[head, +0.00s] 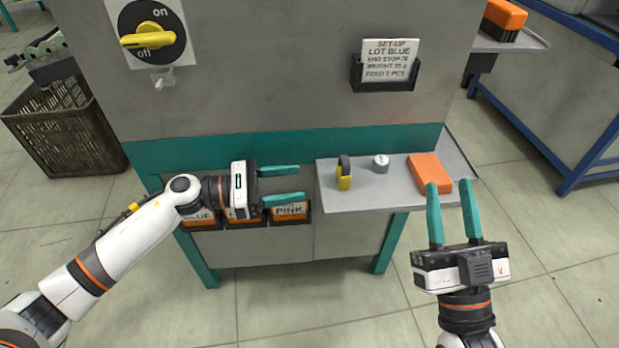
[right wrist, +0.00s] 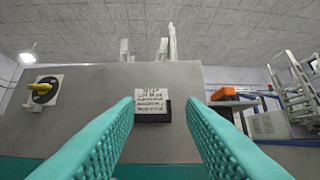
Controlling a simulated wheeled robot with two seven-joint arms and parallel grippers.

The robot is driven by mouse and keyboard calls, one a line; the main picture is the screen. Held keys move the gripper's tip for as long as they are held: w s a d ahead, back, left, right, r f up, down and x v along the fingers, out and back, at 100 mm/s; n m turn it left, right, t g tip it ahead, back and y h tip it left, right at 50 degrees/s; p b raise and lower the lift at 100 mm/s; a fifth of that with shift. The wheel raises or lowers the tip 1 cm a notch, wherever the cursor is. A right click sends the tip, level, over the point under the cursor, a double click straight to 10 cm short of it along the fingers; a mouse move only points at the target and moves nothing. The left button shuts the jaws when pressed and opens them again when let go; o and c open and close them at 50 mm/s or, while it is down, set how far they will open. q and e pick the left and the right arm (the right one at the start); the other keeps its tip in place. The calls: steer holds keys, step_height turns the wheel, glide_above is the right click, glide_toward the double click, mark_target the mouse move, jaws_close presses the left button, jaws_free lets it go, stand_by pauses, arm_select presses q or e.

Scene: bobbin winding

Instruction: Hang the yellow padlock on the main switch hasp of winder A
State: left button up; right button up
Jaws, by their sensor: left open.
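The yellow padlock (head: 343,175) with a dark shackle stands on the grey side shelf (head: 375,201) of the machine. The main switch has a yellow handle (head: 148,41) on a black dial, turned towards "off"; it also shows in the right wrist view (right wrist: 41,88). A small pale hasp (head: 164,78) sits just below the switch plate. My left gripper (head: 302,184) is open and empty, a little left of the padlock, its fingers pointing right. My right gripper (head: 448,184) is open and empty, near the shelf's right front; its open fingers also show in the right wrist view (right wrist: 160,105).
A small grey round weight (head: 380,164) and an orange block (head: 429,172) are on the shelf right of the padlock. A card holder (head: 386,72) is on the panel. Bins (head: 291,212) sit under the machine's edge. A dark crate (head: 66,128) stands left.

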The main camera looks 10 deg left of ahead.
mark_target(343, 159)
arm_select(q)
steer(key=p+x, duration=0.1)
steer(key=x, duration=0.3)
steer(key=shift+r, duration=0.15)
steer(key=x, duration=0.3)
steer(key=shift+x, duration=0.8)
arm_select(e)
steer(key=shift+w+d+f+g+h, duration=0.1)
steer(key=shift+w+f+g+h, duration=0.2)
steer(key=shift+f+g, duration=0.4)
steer(key=shift+w+a+f+g+h, duration=0.1)
steer(key=shift+w+f+g, duration=0.4)
steer(key=shift+f, duration=0.35)
steer(key=shift+w+d+f+g+h, duration=0.1)
steer(key=shift+w+f+g+h, duration=0.15)
steer(key=shift+f+g, duration=0.45)
arm_select(q)
steer(key=shift+c, duration=0.2)
